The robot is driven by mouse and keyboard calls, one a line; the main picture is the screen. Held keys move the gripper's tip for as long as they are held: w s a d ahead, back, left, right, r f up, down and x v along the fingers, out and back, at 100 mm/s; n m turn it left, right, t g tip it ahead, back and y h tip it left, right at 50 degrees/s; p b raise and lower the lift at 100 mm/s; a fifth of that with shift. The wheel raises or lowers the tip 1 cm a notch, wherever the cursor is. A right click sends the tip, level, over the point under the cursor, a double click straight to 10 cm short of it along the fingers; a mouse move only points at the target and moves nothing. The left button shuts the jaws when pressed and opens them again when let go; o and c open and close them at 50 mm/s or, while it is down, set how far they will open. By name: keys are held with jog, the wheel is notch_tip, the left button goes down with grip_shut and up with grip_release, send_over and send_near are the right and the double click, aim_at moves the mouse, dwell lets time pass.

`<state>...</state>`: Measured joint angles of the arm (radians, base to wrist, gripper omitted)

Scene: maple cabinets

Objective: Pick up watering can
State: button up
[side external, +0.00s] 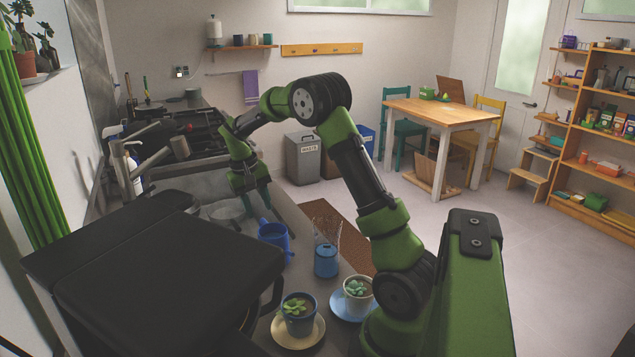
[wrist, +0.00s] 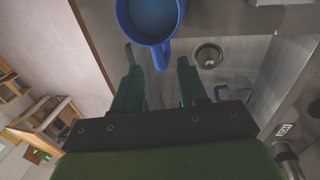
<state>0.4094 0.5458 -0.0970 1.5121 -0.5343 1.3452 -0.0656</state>
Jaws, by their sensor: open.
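The blue watering can (side external: 273,235) stands on the counter beside the sink in the side view. In the wrist view its round open top and rim (wrist: 124,22) show at the top edge, with a blue handle-like part (wrist: 161,55) pointing toward my gripper. My gripper (side external: 256,217) is open and points down just behind and left of the can in the side view. In the wrist view my gripper (wrist: 158,68) has its two fingers apart, with the handle-like part between or just beyond the tips. I cannot tell whether they touch it.
A lighter blue container (side external: 326,261) stands right of the can. Two potted succulents, one in a dark pot (side external: 299,322) and one in a pale pot (side external: 357,298), stand on saucers nearer the camera. The sink drain (wrist: 208,56) and the faucet (side external: 150,160) are close by.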

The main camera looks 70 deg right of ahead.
aim_at(264, 222)
jog(key=f, duration=0.4)
jog(key=s+d+f, duration=0.1)
jog(key=f, duration=0.1)
jog(key=shift+s+f, duration=0.1)
jog(key=shift+f, duration=0.15)
grip_shut()
